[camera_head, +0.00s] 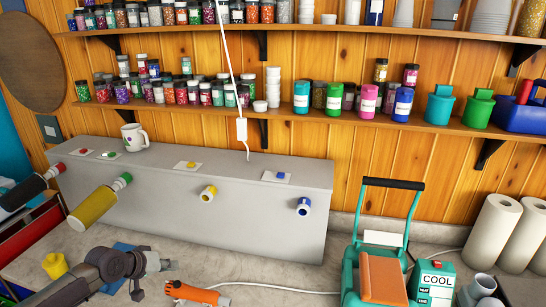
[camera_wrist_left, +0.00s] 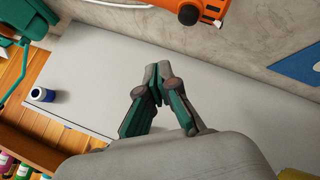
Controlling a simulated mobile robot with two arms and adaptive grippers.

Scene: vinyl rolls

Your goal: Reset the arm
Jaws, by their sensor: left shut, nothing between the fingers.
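My left gripper (camera_head: 165,265) is low in the head view, at the end of my grey arm. In the left wrist view its two green-and-grey fingers (camera_wrist_left: 155,82) are shut together with nothing between them. It is apart from the orange tool (camera_head: 195,293), which lies to its lower right in the head view. That tool also shows at the top of the left wrist view (camera_wrist_left: 203,8). My right gripper is in neither view.
A grey box (camera_head: 250,226) with a yellow holder (camera_head: 208,193) and a blue holder (camera_head: 303,206) stands at the wall. A yellow roll (camera_head: 95,207) and a black roll (camera_head: 24,192) stick out at left. A teal machine (camera_head: 350,272) stands at right.

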